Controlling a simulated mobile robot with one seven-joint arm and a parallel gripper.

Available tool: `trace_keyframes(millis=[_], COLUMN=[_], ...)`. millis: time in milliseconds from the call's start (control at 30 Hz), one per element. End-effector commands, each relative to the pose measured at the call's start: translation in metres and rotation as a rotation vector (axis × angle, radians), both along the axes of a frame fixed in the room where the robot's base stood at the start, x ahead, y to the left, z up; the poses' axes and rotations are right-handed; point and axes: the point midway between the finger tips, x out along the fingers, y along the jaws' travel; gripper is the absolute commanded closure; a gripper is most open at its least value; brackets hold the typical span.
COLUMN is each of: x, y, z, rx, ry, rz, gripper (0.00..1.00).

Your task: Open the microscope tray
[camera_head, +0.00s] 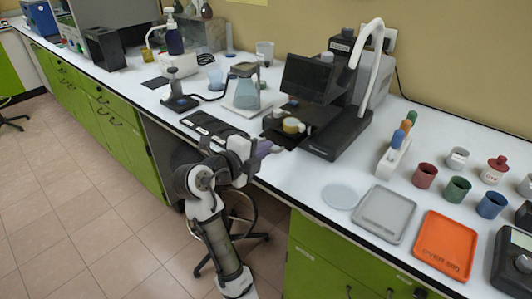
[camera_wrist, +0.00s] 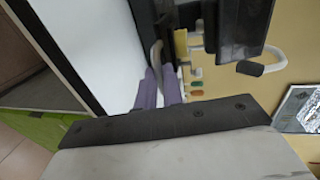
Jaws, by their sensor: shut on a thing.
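The microscope (camera_head: 345,95) is a black machine with a dark screen and a curved white tube, standing at the back of the white counter. My gripper (camera_head: 272,147), with purple fingers, is at the tray's front edge near the counter's edge. In the wrist view my fingers (camera_wrist: 161,80) are close together on a thin part of the tray, mostly hidden between them. The dark machine body also shows at the top of the wrist view (camera_wrist: 232,28).
A flask of blue liquid (camera_head: 246,92) stands on a scale left of the microscope. A black flat panel (camera_head: 212,130) lies near the counter edge. To the right are a tube rack (camera_head: 393,158), a grey tray (camera_head: 385,213), an orange tray (camera_head: 447,245) and several cups. A stool is below.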

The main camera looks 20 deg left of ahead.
Motion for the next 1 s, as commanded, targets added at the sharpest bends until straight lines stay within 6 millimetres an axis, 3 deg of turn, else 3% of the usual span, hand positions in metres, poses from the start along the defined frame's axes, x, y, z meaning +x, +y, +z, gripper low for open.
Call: trace_keyframes(millis=[367, 400, 533, 833, 1000], x=[-0.003, -0.003, -0.003, -0.004, -0.020], y=[0.001, 0.001, 0.001, 0.002, 0.008], z=[0.001, 0.001, 0.001, 0.001, 0.004], rx=[0.000, 0.000, 0.000, 0.000, 0.001], ry=[0.000, 0.000, 0.000, 0.000, -0.002], rz=[0.002, 0.002, 0.001, 0.001, 0.004], gripper=[1.00, 0.88, 0.71, 0.70, 0.70])
